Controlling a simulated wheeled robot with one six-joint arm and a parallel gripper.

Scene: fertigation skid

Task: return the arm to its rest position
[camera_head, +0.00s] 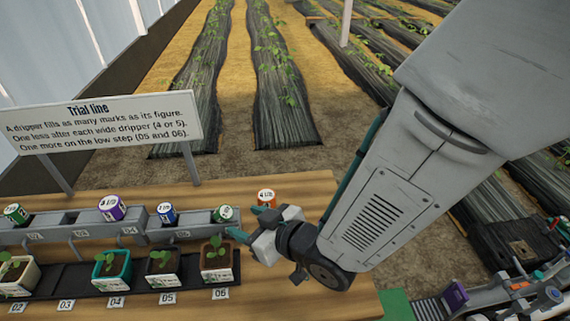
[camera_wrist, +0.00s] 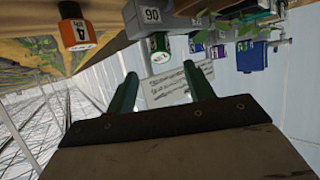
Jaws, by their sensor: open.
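My arm reaches in from the upper right of the head view, and my gripper (camera_head: 248,222) is low over the right end of the wooden bench (camera_head: 310,190). Its green fingers are spread, with nothing seen between them. In the wrist view my gripper (camera_wrist: 163,84) also shows its two fingers apart and empty. An orange-banded dripper (camera_head: 266,196) stands on the bench just behind the fingers; it also shows at the upper left of the wrist view (camera_wrist: 77,33). A green dripper (camera_head: 224,213) sits at the right end of the grey rail, left of the fingers.
The grey rail (camera_head: 75,232) also carries purple (camera_head: 111,207), blue (camera_head: 166,212) and green (camera_head: 15,212) drippers. Several seedling pots stand on a black strip in front, one (camera_head: 217,261) close to my gripper. A sign (camera_head: 100,122) stands behind. Equipment (camera_head: 510,290) lies at lower right.

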